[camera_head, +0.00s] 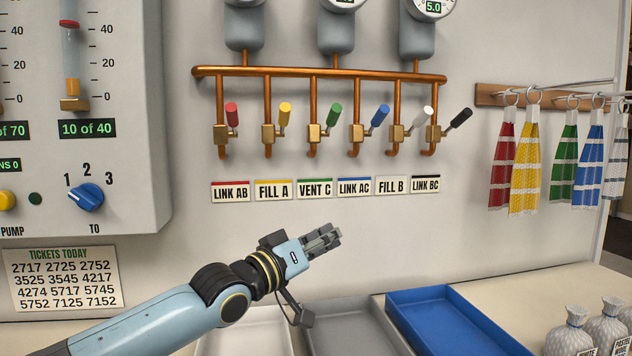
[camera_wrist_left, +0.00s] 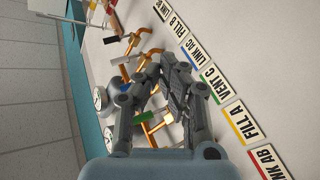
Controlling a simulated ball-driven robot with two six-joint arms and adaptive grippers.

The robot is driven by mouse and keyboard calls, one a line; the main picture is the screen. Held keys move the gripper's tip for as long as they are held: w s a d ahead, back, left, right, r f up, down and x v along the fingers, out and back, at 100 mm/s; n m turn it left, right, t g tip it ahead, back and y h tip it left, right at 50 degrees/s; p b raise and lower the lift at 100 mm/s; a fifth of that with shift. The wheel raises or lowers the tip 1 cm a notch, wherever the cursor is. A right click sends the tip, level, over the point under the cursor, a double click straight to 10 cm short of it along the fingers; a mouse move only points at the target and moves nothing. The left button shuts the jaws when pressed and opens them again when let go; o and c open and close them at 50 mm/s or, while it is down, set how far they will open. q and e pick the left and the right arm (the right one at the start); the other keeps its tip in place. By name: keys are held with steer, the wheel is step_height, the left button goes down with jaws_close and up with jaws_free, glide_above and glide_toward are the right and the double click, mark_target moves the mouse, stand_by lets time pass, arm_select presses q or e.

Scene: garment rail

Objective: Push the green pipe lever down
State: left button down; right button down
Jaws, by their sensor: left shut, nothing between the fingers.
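The green lever (camera_head: 333,116) sits on the third brass valve of the copper pipe rack, above the VENT C label (camera_head: 315,189). Its handle points up and slightly right. My left gripper (camera_head: 336,237) is shut and empty, below the VENT C and LINK AC labels and apart from the lever. In the left wrist view, the green lever (camera_wrist_left: 142,117) shows behind the shut fingers (camera_wrist_left: 172,62), partly hidden by them. My right gripper is in neither view.
Red (camera_head: 232,114), yellow (camera_head: 285,113), blue (camera_head: 379,116), white (camera_head: 426,119) and black (camera_head: 459,119) levers line the same rack, all tilted up. Grey trays and a blue tray (camera_head: 450,322) lie below. Towels hang at right (camera_head: 525,160). A control panel (camera_head: 140,215) stands at left.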

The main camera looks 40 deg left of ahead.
arm_select(q)
steer(key=a+r+n+t, duration=0.1)
steer(key=a+r+t, duration=0.2)
steer(key=a+r, duration=0.2)
steer(key=a+r+n+t, duration=0.1)
steer(key=a+r+t, duration=0.3)
steer(key=r, duration=0.7)
steer(key=shift+w+a+r+n+h, duration=0.2)
steer(key=shift+w+a+n+h, duration=0.1)
steer(key=shift+a+h, duration=0.1)
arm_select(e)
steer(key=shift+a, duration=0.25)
arm_select(q)
steer(key=p+x, duration=0.1)
steer(key=x, duration=0.9)
steer(key=shift+s+r, duration=0.1)
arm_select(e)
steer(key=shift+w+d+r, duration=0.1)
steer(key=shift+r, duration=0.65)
